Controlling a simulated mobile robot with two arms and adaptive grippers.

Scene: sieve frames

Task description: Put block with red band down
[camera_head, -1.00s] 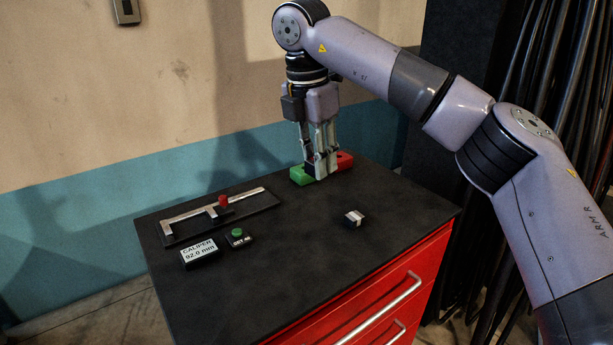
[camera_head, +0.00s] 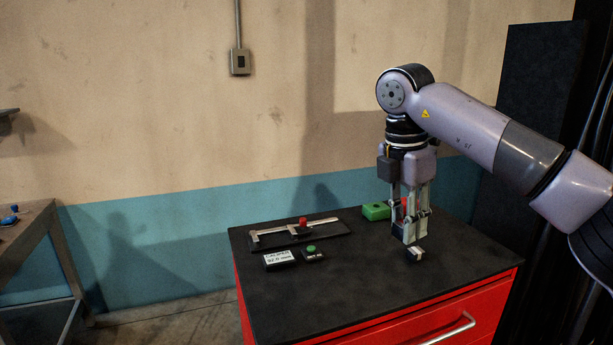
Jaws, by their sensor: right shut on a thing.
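My right gripper (camera_head: 409,236) points straight down over the black cabinet top and is shut on a small block. The fingers hide almost all of that block, so I cannot make out its band clearly. A dark block with a white band (camera_head: 415,254) sits just in front of and below the fingertips; I cannot tell whether they touch it. A green box (camera_head: 376,211) stands behind the gripper to the left, and a red part shows between the fingers. My left gripper is not in view.
On the black cabinet top (camera_head: 350,290), to the left, lie a caliper on a dark plate (camera_head: 292,233), a display box reading a caliper value (camera_head: 278,259) and a small box with a green button (camera_head: 311,252). The front middle is clear.

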